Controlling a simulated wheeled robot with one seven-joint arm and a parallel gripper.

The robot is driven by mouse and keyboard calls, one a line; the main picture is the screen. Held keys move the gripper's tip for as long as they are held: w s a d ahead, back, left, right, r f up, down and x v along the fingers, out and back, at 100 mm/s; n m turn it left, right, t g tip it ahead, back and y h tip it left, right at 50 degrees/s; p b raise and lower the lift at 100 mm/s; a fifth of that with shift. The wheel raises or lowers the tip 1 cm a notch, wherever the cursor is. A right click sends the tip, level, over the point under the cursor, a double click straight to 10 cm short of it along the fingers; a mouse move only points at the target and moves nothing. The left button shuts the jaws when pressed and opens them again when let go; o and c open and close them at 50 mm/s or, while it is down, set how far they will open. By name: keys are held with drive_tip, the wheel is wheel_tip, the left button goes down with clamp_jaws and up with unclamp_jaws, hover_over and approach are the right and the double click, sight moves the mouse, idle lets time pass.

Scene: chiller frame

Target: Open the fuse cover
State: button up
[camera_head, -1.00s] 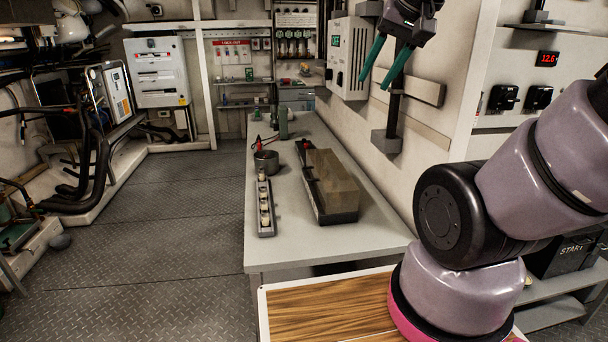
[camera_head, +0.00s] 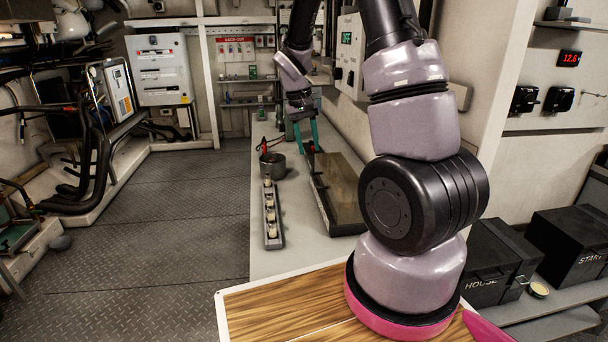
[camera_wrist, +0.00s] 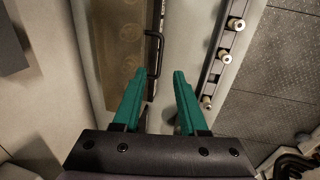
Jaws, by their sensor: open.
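The fuse cover (camera_head: 340,188) is a brownish see-through lid on a long dark box lying on the grey bench. It looks closed. In the wrist view the cover (camera_wrist: 118,45) shows at upper left, with a black bar handle (camera_wrist: 158,55) along its right edge. My gripper (camera_head: 306,146) has teal fingers and hangs over the far end of the box. In the wrist view my gripper (camera_wrist: 161,73) is open and empty, its fingers apart. The handle appears just beyond the left fingertip; contact cannot be told.
A grey strip with several pale fuses (camera_head: 271,212) lies left of the box, and it also shows in the wrist view (camera_wrist: 226,50). A metal pot (camera_head: 272,165) stands behind it. The wall borders the bench on the right.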

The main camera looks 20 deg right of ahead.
sight(315, 182)
drive_tip(key=f, duration=0.3)
drive_tip(key=d+f, duration=0.1)
drive_tip(key=f, duration=0.3)
drive_tip(key=d+f, duration=0.1)
drive_tip(key=f, duration=0.2)
drive_tip(key=shift+s+f, duration=0.15)
drive_tip(key=shift+f, duration=0.15)
clamp_jaws()
idle(1.1)
